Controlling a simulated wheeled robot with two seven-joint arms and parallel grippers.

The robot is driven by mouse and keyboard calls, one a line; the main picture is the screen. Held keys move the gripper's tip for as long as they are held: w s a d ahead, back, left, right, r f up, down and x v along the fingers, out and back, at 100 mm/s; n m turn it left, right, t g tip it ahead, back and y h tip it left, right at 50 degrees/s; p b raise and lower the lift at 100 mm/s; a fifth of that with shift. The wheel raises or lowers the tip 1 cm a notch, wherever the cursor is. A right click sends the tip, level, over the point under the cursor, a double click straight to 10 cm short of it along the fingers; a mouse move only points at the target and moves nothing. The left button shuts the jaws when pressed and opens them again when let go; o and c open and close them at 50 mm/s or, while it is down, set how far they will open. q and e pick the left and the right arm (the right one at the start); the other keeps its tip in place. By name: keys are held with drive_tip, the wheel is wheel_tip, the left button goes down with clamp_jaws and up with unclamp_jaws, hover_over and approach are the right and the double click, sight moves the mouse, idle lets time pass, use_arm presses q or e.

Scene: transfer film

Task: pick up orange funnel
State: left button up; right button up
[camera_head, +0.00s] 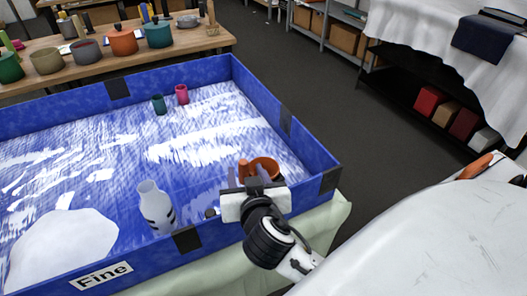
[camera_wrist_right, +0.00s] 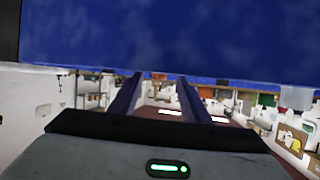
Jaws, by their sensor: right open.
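An orange funnel (camera_head: 265,166) is inside the blue-walled bin (camera_head: 262,92), close to its near right corner in the head view. Its lower part is hidden behind my right gripper (camera_head: 254,184). My right gripper is over the bin's near wall, just in front of the funnel in the picture. Whether they touch cannot be told. In the right wrist view my right gripper (camera_wrist_right: 159,78) shows two fingers apart with nothing between them. A plain blue surface fills the top of that view, and the funnel is not seen there. My left gripper is not in view.
A white bottle with dark marks (camera_head: 155,206) stands left of my right gripper. A dark green cup (camera_head: 159,104) and a pink cup (camera_head: 182,94) stand at the bin's far side. A white mound (camera_head: 62,250) lies at near left. The bin's middle is mostly open.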

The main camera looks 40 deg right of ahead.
sight(244, 167)
drive_tip(key=x, duration=0.4)
drive_tip(key=shift+r, duration=0.1)
clamp_jaws()
